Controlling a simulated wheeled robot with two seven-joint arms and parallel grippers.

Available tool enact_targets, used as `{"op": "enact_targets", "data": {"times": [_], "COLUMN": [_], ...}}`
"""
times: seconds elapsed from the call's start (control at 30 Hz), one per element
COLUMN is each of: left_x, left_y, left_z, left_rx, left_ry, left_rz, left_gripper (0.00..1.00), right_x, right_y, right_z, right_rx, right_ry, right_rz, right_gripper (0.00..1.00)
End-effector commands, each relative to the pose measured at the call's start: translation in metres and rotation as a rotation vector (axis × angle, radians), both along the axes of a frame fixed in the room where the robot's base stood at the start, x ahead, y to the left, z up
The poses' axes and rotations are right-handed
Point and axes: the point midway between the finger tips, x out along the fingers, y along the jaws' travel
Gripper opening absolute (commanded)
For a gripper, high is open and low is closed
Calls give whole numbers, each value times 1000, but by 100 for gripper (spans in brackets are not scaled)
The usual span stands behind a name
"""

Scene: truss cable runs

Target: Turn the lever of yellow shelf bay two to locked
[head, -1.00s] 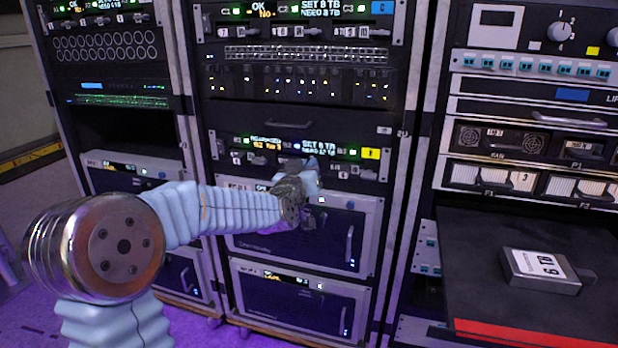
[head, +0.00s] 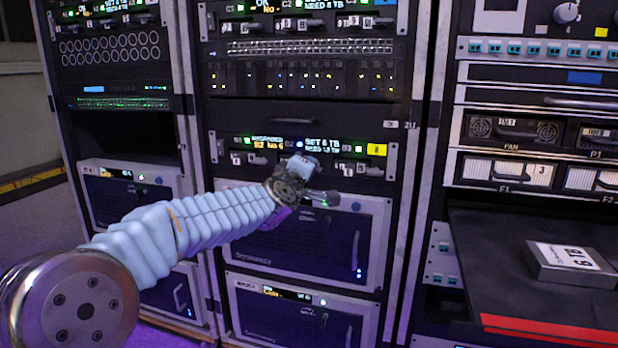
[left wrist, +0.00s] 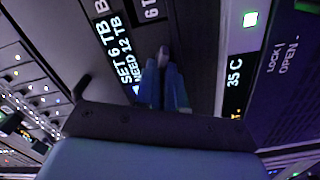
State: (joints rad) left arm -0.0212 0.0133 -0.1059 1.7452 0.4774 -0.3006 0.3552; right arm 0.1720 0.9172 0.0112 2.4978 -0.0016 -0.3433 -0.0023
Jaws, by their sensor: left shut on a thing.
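The yellow shelf (head: 226,147) is the dark strip with a yellow tag (head: 376,150) in the middle rack. Its small levers hang in a row below lit displays. My left gripper (head: 301,168) is at bay two of this shelf and covers most of that bay's lever. In the left wrist view the two blue fingers (left wrist: 165,85) are closed together on the grey lever (left wrist: 163,57), next to a display that reads SET 6 TB, NEED 12 TB. The lever's exact angle is hard to tell. My right gripper is not in view.
A server box (head: 357,215) with a handle sits just below the shelf, and another box (head: 300,318) is under it. In the right rack, a grey drive marked 6 TB (head: 570,264) lies on a black shelf with a red front strip (head: 550,333).

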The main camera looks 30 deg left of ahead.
Motion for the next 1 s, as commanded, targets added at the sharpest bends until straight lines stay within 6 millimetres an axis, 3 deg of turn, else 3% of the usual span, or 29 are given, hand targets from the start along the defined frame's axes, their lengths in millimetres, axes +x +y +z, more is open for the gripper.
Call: {"op": "enact_targets", "data": {"times": [0.5, 1.0], "left_x": [0, 0], "left_y": [1, 1], "left_z": [-6, -5], "left_rx": [-341, -413], "left_ry": [-80, -97], "left_rz": [1, 2], "left_gripper": [0, 0], "right_x": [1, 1], "right_y": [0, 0], "right_z": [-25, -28], "right_rx": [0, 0], "right_ry": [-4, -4], "right_rz": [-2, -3], "right_gripper": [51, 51]}}
